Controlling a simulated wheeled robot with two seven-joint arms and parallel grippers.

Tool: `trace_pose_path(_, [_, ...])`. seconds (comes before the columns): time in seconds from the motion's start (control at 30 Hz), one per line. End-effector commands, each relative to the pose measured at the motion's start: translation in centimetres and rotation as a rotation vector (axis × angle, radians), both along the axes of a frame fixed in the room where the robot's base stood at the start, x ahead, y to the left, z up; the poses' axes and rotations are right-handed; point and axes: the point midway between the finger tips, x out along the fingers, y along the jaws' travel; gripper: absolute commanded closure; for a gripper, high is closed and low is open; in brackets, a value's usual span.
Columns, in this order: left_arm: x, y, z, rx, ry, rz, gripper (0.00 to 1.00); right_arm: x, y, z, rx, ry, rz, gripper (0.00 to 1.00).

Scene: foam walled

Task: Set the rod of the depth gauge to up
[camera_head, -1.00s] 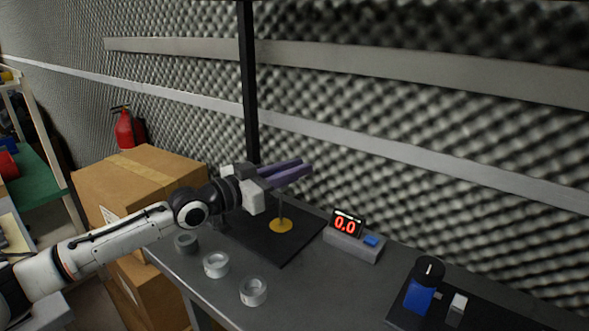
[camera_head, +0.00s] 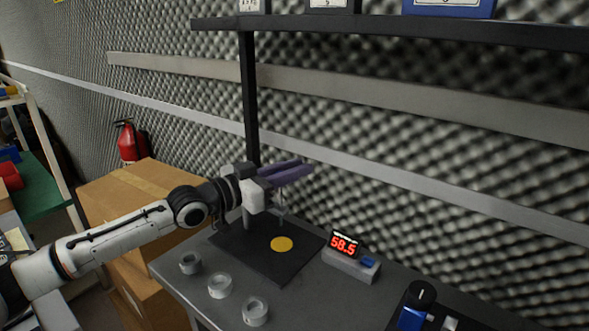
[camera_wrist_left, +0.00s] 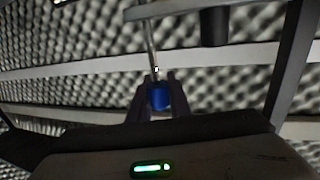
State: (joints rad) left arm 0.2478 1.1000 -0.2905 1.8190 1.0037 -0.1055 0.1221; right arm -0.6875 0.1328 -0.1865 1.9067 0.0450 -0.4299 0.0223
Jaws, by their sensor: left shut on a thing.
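The depth gauge has a black base plate (camera_head: 235,243) with a yellow disc (camera_head: 282,244) on it. Its thin rod (camera_head: 281,206) hangs below my left gripper, with its lower end apart from the disc. The gauge's display (camera_head: 344,244) shows a red 58.5. My left gripper (camera_head: 303,168) is over the plate, its purple fingers shut on the rod's blue knob. In the left wrist view the blue knob (camera_wrist_left: 159,97) sits between the fingertips, with the metal rod (camera_wrist_left: 151,45) in line with it. The fingers hide the knob in the head view.
Several grey rings, one of them here (camera_head: 220,286), lie at the table's front edge. A blue device with a black knob (camera_head: 422,293) stands at the right. A dark shelf (camera_head: 400,32) runs above. A cardboard box (camera_head: 135,190) stands left of the table.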

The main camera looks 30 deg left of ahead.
Motion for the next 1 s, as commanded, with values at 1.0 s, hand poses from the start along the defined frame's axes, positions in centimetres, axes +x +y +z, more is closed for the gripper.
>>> trace_pose_path(1.0, [-4.7, 1.7, 0.2, 0.001, -0.007, 0.000, 0.74, -0.1, 0.2, -0.3, -0.002, 0.004, 0.007, 1.00])
